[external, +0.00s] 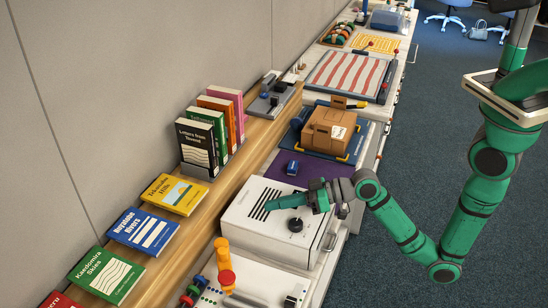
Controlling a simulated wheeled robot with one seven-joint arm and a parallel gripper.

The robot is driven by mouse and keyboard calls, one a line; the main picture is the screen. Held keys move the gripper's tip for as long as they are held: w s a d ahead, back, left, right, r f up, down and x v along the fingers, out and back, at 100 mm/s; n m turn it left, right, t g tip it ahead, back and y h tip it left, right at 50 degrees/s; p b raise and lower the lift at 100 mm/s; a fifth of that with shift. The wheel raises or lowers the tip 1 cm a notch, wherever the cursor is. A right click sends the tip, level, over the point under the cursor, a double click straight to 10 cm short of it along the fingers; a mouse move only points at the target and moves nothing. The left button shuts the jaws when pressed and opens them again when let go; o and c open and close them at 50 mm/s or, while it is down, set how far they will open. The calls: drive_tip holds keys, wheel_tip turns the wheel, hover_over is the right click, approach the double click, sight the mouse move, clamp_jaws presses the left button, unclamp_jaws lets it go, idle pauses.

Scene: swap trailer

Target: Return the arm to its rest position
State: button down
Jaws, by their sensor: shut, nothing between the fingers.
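My green arm reaches in from the right over the row of benches. My gripper (272,203) is shut and empty. It points left, over the slotted top of a white box-shaped unit (246,225). I cannot tell whether the fingertips touch the top. A black knob (295,225) on the unit is just below the gripper's wrist in the picture.
A wooden shelf (225,185) with several books runs along the wall. A cardboard box (328,130) sits on a blue mat behind the unit. An orange post-like part (224,262) stands in front.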

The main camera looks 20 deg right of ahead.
drive_tip(key=w+d+f+m+t, duration=0.1)
drive_tip(key=w+d+t, duration=0.1)
drive_tip(key=d, duration=0.2)
drive_tip(key=w+d+f+m+t+h, duration=0.1)
drive_tip(key=w+d+m+t, duration=0.1)
drive_tip(key=d, duration=0.3)
drive_tip(key=w+d+f+m+t, duration=0.1)
drive_tip(key=w+d+f+t, duration=0.1)
drive_tip(key=d, duration=0.3)
drive_tip(key=shift+w+d+m+h, duration=0.1)
drive_tip(key=shift+w+m+h, duration=0.3)
drive_tip(key=shift+w, duration=0.35)
drive_tip(key=d+f+m+t+h, duration=0.1)
drive_tip(key=d, duration=0.3)
drive_tip(key=d+f+m+t+h, duration=0.1)
drive_tip(key=d+f, duration=0.1)
drive_tip(key=d, duration=0.3)
drive_tip(key=d+f+m+t+h, duration=0.1)
drive_tip(key=d+h, duration=0.1)
drive_tip(key=d, duration=0.2)
drive_tip(key=shift+s+d+f, duration=0.2)
drive_tip(key=shift+f, duration=0.15)
drive_tip(key=s+d+f+m+h, duration=0.1)
drive_tip(key=s+d+h, duration=0.3)
drive_tip(key=s+d, duration=0.4)
drive_tip(key=s+d+f+m+t+h, duration=0.1)
drive_tip(key=s+d+h, duration=0.3)
drive_tip(key=s+d, duration=0.5)
drive_tip(key=shift+d+f, duration=0.85)
